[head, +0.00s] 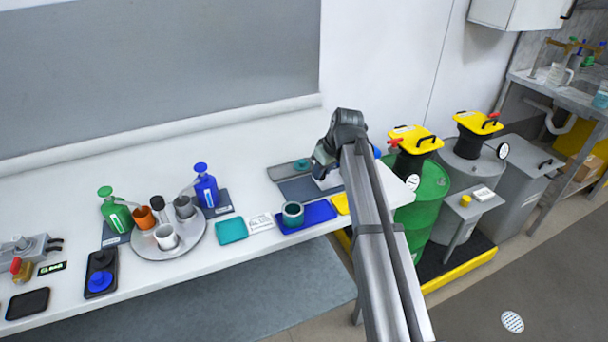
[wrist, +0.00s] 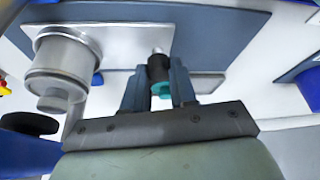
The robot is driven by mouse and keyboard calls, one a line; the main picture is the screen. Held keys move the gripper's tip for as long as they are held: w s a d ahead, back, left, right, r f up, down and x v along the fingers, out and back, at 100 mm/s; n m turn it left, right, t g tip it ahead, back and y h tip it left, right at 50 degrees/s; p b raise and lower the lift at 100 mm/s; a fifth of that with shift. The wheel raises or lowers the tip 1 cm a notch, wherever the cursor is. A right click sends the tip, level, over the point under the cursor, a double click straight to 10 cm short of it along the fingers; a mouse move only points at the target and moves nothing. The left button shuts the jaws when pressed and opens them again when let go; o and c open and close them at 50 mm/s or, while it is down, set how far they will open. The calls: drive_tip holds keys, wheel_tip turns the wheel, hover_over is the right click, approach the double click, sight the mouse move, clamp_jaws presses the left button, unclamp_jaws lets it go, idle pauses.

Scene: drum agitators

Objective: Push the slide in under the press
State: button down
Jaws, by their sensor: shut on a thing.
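My gripper (wrist: 157,90) is shut on a short dark knob (wrist: 158,68) with a teal end, seen between the two fingers in the wrist view. The knob lies by the edge of a white plate (wrist: 127,45); whether this plate is the slide I cannot tell. A silver stepped cylinder (wrist: 66,65), perhaps part of the press, is left of the fingers. In the head view my gripper (head: 320,166) is low over a dark blue-grey base plate (head: 296,190) at the table's right end. My arm and gripper hide most of the press and slide there.
A round tray with cups (head: 158,243) stands left. Drums (head: 428,195) stand right.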

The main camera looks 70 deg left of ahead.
drive_tip(key=shift+w, duration=0.95)
drive_tip(key=c, duration=0.9)
unclamp_jaws()
drive_tip(key=shift+w, duration=0.1)
drive_tip(key=v, duration=1.3)
drive_tip(key=shift+d+r, duration=0.2)
drive_tip(key=shift+r, duration=0.15)
